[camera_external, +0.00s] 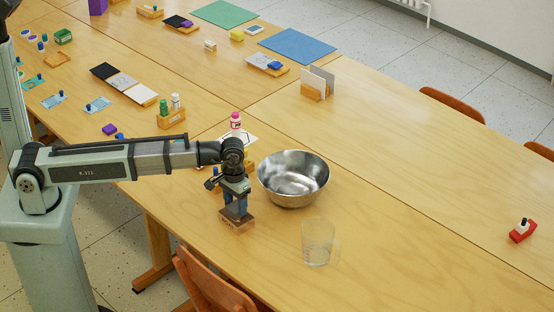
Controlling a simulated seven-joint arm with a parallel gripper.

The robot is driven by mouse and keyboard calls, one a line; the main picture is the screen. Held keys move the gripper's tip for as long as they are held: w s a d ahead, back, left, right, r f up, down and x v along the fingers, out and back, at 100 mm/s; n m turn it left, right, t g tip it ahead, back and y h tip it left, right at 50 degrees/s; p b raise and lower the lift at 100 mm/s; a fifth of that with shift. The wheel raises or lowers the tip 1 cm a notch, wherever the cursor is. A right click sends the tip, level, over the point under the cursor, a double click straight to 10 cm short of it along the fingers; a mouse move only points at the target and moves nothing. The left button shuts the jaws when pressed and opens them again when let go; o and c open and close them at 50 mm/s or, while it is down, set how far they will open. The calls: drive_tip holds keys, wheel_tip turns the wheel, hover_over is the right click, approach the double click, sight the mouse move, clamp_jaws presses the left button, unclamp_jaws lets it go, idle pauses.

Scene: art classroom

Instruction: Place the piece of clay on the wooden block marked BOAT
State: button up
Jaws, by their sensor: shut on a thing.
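My gripper (236,209) points down near the table's front edge, left of the metal bowl. Its blue fingers are shut on a small dark piece, which looks like the clay (238,213); the fingers hide much of it. A brown wooden block (237,224) sits on the table directly below the fingertips. Any marking on the block is too small to read. I cannot tell whether the piece touches the block's top.
A shiny metal bowl (293,192) stands close right of my gripper, and a clear jug (318,243) in front of it. A pink-capped bottle (235,122) stands behind. A red item (523,230) lies far right. The table's right middle is clear.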

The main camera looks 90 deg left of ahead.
sight(236, 206)
drive_tip(key=o, duration=1.1)
drive_tip(key=shift+o, duration=0.2)
wheel_tip(236, 206, up, 12)
drive_tip(key=shift+r, duration=0.1)
